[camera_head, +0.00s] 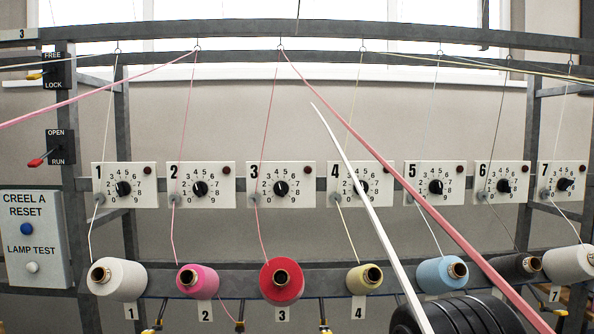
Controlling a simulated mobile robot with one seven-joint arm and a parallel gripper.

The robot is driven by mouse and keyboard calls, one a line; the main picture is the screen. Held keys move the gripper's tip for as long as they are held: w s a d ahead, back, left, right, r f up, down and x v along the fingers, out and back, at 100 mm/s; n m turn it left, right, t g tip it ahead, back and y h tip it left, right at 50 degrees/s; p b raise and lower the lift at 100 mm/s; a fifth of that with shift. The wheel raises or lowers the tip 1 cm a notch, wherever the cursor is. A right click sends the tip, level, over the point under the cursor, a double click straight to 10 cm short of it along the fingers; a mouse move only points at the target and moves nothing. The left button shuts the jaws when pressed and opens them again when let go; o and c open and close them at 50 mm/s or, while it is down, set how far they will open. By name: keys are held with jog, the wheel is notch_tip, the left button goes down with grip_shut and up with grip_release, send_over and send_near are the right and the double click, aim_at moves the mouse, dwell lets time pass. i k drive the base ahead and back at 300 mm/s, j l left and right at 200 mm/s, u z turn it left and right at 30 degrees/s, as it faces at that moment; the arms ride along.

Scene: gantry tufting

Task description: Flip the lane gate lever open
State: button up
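Two lever switches are on the frame post at left. The lower black plate (60,146) is marked OPEN at top and RUN at bottom. Its red-handled lever (36,162) points down and left, its tip level with the word RUN. The upper black plate (55,85) is marked FREE and LOCK. Its yellow-tipped lever (35,76) points left, between the two words. No plate reads "lane gate", so I cannot tell from labels which lever that is. My gripper is not in view.
Numbered dial panels (282,184) line the rail above several yarn cones, including a red one (282,279). Pink yarn (420,195) and a white strand (365,205) cross the foreground. A CREEL A RESET panel (33,265) is at lower left. A black ribbed object (465,318) fills the lower right.

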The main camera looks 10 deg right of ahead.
aim_at(35, 162)
jog(key=j+u, duration=0.1)
jog(key=u, duration=0.35)
jog(key=j+u, duration=0.1)
jog(key=u, duration=0.35)
jog(key=j+u, duration=0.15)
jog(key=u, duration=0.25)
jog(key=k, duration=0.05)
